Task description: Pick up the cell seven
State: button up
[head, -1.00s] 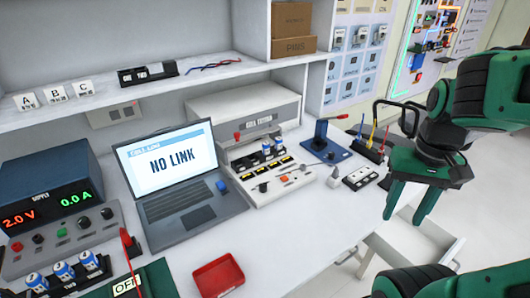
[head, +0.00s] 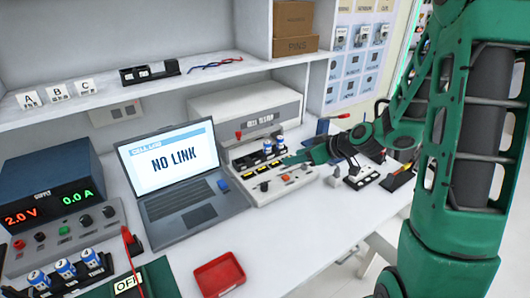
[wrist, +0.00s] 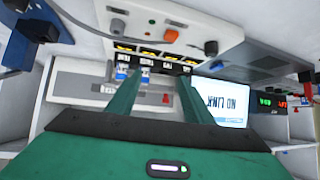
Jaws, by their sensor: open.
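Two blue-and-white cells stand in the cell tester (head: 280,187) at the back of the bench, the left one (head: 267,147) and the right one (head: 279,144). They also show in the wrist view, one (wrist: 121,70) left of the left finger, the other (wrist: 146,63) just behind that fingertip. Their numbers are too small to read. Several similar cells (head: 64,269) stand in a black holder at the front left; which cell is seven I cannot tell. My gripper (head: 292,158) is open and empty, its fingers pointing left at the tester; it also shows in the wrist view (wrist: 162,78).
A laptop (head: 180,180) reading NO LINK stands left of the tester. A power supply (head: 45,190) is at the far left, a red tray (head: 219,275) at the front. A shelf (head: 110,103) overhangs the bench's back. A blue press (head: 322,127) and small blocks lie near my forearm.

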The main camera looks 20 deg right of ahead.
aim_at(270, 145)
jog(key=w+a+f+t, duration=0.1)
jog(key=w, duration=0.4)
jog(key=w+a+f+t, duration=0.1)
jog(key=w+a+f, duration=0.1)
jog(key=w, duration=0.2)
jog(key=w+a+f+t, duration=0.1)
jog(key=w, duration=0.4)
jog(key=shift+w+a+f, duration=0.15)
jog(key=shift+w+a, duration=0.15)
jog(key=shift+a, duration=0.05)
grip_shut()
